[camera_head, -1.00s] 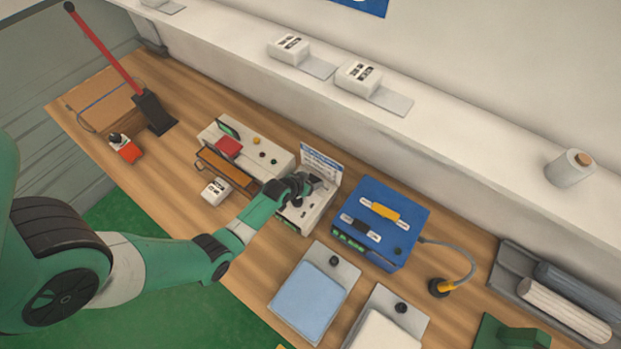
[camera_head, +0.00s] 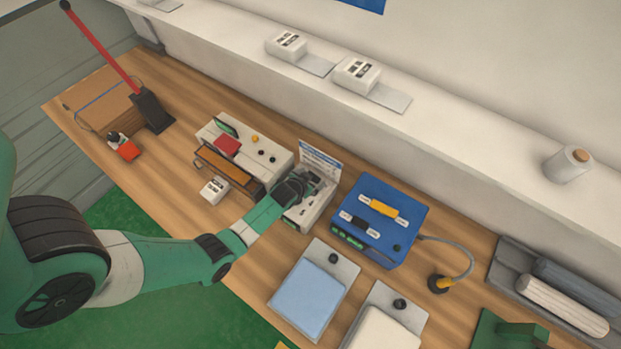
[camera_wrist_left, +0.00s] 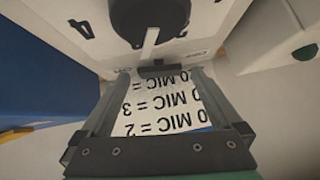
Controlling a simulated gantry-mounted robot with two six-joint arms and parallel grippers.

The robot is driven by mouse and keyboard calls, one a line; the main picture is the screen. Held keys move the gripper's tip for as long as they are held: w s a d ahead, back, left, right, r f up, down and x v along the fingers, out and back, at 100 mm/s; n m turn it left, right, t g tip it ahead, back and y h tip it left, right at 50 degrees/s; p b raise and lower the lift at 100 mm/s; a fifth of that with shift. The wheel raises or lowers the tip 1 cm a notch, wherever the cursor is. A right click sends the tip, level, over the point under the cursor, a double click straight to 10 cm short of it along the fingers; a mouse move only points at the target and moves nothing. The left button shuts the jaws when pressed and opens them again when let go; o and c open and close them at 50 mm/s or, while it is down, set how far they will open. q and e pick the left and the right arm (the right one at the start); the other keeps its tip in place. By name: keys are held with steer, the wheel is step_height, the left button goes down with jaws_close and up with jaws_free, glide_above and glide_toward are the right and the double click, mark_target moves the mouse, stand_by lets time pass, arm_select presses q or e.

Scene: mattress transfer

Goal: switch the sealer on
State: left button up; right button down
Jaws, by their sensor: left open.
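A white box with a printed placard (camera_head: 322,160) behind it stands mid-table; I take it as the sealer (camera_head: 305,215). In the left wrist view its white face (camera_wrist_left: 85,28) carries a round black knob (camera_wrist_left: 145,18) with a white pointer, and small lettering. The placard (camera_wrist_left: 160,108) shows between my fingers with upside-down "MIC" lines. My left gripper (camera_head: 313,180) is over this box, open and holding nothing visible. In the left wrist view its fingertips (camera_wrist_left: 165,72) are close to the face below the knob; I cannot tell whether they touch. My right gripper is not in view.
A white machine (camera_head: 275,150) with small knobs and a brown front stands close on the left. A blue box (camera_head: 405,215) with yellow and black sliders is close on the right. Blue (camera_head: 308,298) and white (camera_head: 385,330) pads lie in front. A shelf (camera_head: 440,115) runs behind.

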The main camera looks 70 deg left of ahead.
arm_select(q)
steer(key=p+v, duration=0.4)
steer(key=v, duration=0.7)
steer(key=shift+s+d+r, duration=0.1)
steer(key=shift+s+r, duration=0.1)
steer(key=shift+r, duration=0.05)
